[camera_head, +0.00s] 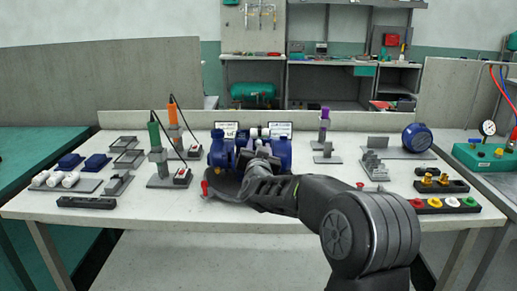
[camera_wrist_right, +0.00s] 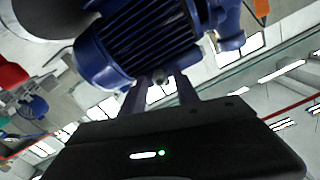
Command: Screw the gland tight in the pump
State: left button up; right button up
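The blue pump (camera_head: 278,150) stands at the middle of the table, partly hidden by my right arm. In the right wrist view its finned blue body (camera_wrist_right: 135,45) fills the top. My right gripper (camera_wrist_right: 160,82) is at the pump, its two fingers apart. A small grey round part (camera_wrist_right: 159,76) shows between the fingertips, with gaps seen at its sides; whether it is the gland, I cannot tell. In the head view the fingertips are hidden against the pump. Two brass fittings (camera_head: 436,180) stand on a black block at the right. My left gripper is not in view.
A green-handled tool (camera_head: 154,133) and an orange-handled tool (camera_head: 173,113) stand in holders left of the pump. White cylinders (camera_head: 62,179) lie on a tray at far left. A blue motor (camera_head: 417,137) is at the back right.

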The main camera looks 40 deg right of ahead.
jog(key=n+p, duration=0.3)
jog(key=shift+p, duration=0.3)
dwell(0.4)
jog(key=n+p, duration=0.3)
jog(key=shift+n, duration=0.4)
